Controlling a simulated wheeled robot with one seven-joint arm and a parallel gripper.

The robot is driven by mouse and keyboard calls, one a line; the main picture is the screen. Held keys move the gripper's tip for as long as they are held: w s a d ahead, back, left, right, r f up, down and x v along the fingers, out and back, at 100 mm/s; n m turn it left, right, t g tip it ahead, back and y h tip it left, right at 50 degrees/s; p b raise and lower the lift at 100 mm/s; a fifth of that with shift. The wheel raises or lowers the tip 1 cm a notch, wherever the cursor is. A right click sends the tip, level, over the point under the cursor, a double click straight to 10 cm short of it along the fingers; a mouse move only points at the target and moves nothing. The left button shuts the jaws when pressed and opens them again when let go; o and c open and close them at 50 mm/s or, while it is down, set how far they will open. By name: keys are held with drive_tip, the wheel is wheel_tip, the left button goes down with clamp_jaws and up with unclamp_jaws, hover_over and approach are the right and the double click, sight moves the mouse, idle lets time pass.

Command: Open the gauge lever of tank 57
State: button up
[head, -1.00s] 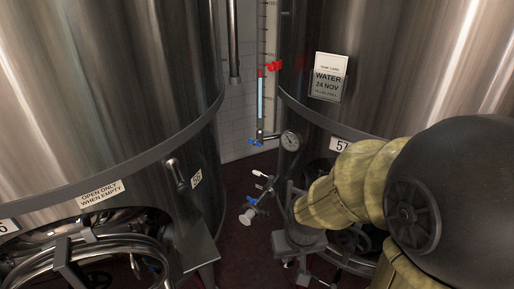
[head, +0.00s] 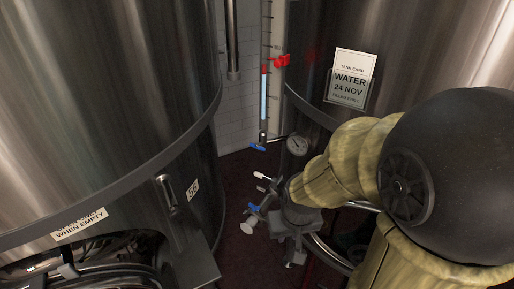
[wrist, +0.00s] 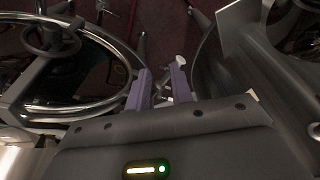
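Tank 57 (head: 420,50) is the steel tank on the right in the head view; its number plate is hidden now behind my arm. Between the tanks stands a sight gauge (head: 264,98) with a pale blue column, red above it. A small blue lever (head: 258,147) sits at its foot, roughly level, and a red handle (head: 281,61) sits higher up. My gripper is low in front of tank 57, well below the blue lever, its fingers unclear in the head view. In the wrist view, its purple fingers (wrist: 160,68) are apart with nothing held between them.
Tank 56 (head: 110,90) fills the left, with a grey handle (head: 167,191) on its side. A round dial (head: 297,145) is right of the blue lever. A white-ended valve (head: 249,225) stands low between the tanks. The wrist view shows a handwheel (wrist: 52,35).

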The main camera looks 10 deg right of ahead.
drive_tip(key=shift+s, duration=0.1)
drive_tip(key=w+a+f+m+t+h+b, duration=0.1)
drive_tip(key=w+f+m+t+b, duration=0.4)
drive_tip(key=b, duration=0.7)
drive_tip(key=w+a+f+m+t+h+b, duration=0.1)
drive_tip(key=w+f+m+t+h+b, duration=0.2)
drive_tip(key=w+b, duration=0.9)
drive_tip(key=w+a+f+m+t+h+b, duration=0.2)
drive_tip(key=w+f+m+t+b, duration=0.5)
drive_tip(key=m+t+b, duration=0.3)
drive_tip(key=w+t+b, duration=0.1)
drive_tip(key=t+b, duration=0.1)
drive_tip(key=b, duration=0.2)
drive_tip(key=shift+w+t+h, duration=0.15)
drive_tip(key=shift+t+h, duration=0.15)
drive_tip(key=shift+f, duration=0.1)
